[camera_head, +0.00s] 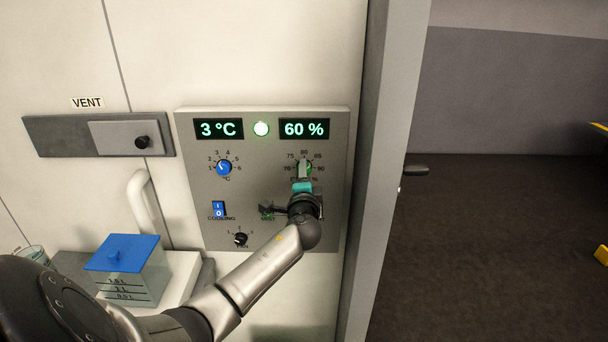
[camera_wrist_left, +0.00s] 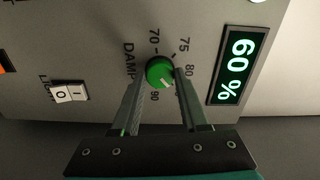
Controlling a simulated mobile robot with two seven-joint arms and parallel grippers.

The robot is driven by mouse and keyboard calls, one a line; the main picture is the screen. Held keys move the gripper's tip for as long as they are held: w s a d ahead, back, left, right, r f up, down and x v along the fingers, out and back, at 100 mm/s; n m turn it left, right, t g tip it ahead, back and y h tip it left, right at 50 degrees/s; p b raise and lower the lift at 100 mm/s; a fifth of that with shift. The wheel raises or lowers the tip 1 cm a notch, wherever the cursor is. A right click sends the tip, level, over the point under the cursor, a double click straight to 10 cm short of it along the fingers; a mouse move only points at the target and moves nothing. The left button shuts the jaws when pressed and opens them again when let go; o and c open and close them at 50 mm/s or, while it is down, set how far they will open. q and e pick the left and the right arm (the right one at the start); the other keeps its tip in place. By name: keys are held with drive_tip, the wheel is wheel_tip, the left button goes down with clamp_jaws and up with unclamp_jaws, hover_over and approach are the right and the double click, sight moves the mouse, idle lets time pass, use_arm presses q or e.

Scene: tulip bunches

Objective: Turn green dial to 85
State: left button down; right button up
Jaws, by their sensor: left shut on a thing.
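The green dial (camera_wrist_left: 159,72) sits on the grey control panel (camera_head: 267,198), under the right display (camera_head: 304,129), which reads 60 %. My left gripper (camera_wrist_left: 163,76) is shut on the dial, one finger on each side of it. In the wrist view the dial's white mark points to the lower right, between the 80 and 90 labels. The right finger hides the label there. In the head view my left gripper (camera_head: 304,170) covers much of the dial, with a little green (camera_head: 309,168) showing. My right gripper is not in view.
A blue dial (camera_head: 224,168) sits under the left display (camera_head: 218,129), which reads 3 °C. A blue switch (camera_head: 218,209) and a black knob (camera_head: 240,239) are lower on the panel. A blue-lidded container (camera_head: 126,270) stands lower left. Open floor lies to the right.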

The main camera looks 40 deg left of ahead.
use_arm(q)
drive_tip(key=shift+c, duration=2.1)
unclamp_jaws()
drive_tip(key=shift+s+d, duration=0.1)
drive_tip(key=b+v, duration=0.1)
drive_tip(key=v, duration=1.4)
